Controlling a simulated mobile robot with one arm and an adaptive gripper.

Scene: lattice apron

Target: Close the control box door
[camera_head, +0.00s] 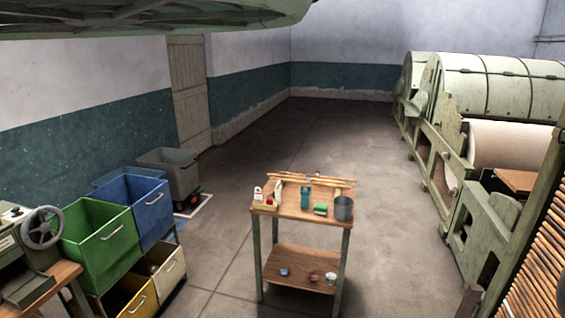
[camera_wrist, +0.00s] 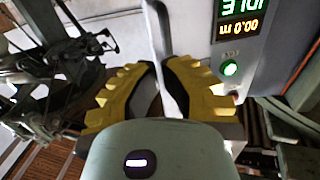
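The control box (camera_wrist: 230,62) is at the right in the wrist view, with a lit display (camera_wrist: 240,20) and a round green button (camera_wrist: 231,69). The control box door (camera_wrist: 159,32) shows as a thin pale panel seen nearly edge-on, apart from the box front and so standing open. My gripper (camera_wrist: 160,66) has its two yellow fingers on either side of the door's edge, with the panel between the black pads. They look closed on it, though the contact on the left pad is partly hidden. Neither box nor door shows in the head view.
Dark machinery (camera_wrist: 60,75) stands left in the wrist view. The head view shows a wooden cart (camera_head: 300,208), coloured bins (camera_head: 105,235) at the left and large rollers (camera_head: 495,85) at the right. The floor between them is clear.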

